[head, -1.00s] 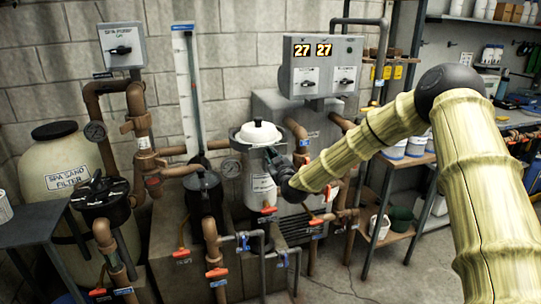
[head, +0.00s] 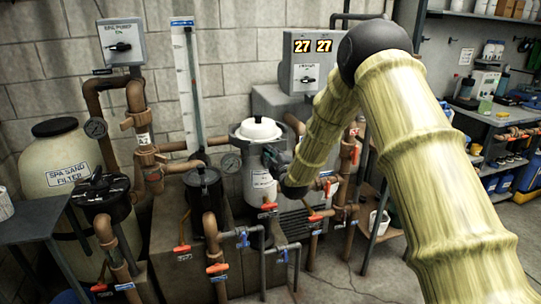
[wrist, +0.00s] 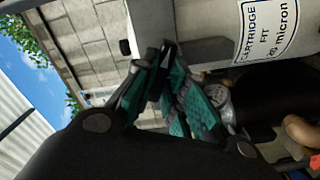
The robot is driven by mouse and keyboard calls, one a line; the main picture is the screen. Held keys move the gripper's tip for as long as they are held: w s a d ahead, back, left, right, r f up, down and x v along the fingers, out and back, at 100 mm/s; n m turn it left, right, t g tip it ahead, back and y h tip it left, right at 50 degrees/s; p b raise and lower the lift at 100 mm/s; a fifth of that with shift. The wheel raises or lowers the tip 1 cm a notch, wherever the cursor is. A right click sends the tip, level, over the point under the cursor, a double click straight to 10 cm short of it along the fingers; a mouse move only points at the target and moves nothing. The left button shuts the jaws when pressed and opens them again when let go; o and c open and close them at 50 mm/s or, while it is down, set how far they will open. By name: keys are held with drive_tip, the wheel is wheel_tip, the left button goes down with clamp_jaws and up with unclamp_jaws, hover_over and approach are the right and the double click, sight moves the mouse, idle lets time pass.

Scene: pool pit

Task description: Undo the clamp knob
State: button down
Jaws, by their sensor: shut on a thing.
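The grey cartridge filter housing (head: 259,170) with a white domed lid (head: 258,130) stands mid-picture in the head view. My gripper (head: 271,155) is at the right side of its rim, small and dark there. In the wrist view my gripper (wrist: 165,58) has its teal and black fingers drawn together beside the housing (wrist: 198,30), which carries a "cartridge" label (wrist: 267,28). The fingers are shut on a small dark piece at their tips, taken to be the clamp knob (wrist: 168,47); it is mostly hidden by the fingers.
A grey control box (head: 320,66) hangs behind. A sand filter (head: 66,165) is at the left; shelves (head: 500,130) are at the right.

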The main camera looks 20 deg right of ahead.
drive_tip(key=n+b, duration=0.2)
drive_tip(key=n, duration=0.4)
drive_tip(key=shift+d+f+b, duration=0.1)
drive_tip(key=shift+b, duration=0.2)
drive_tip(key=c, duration=1.4)
unclamp_jaws()
drive_tip(key=shift+o, duration=0.2)
drive_tip(key=s, duration=0.7)
drive_tip(key=shift+b, duration=0.35)
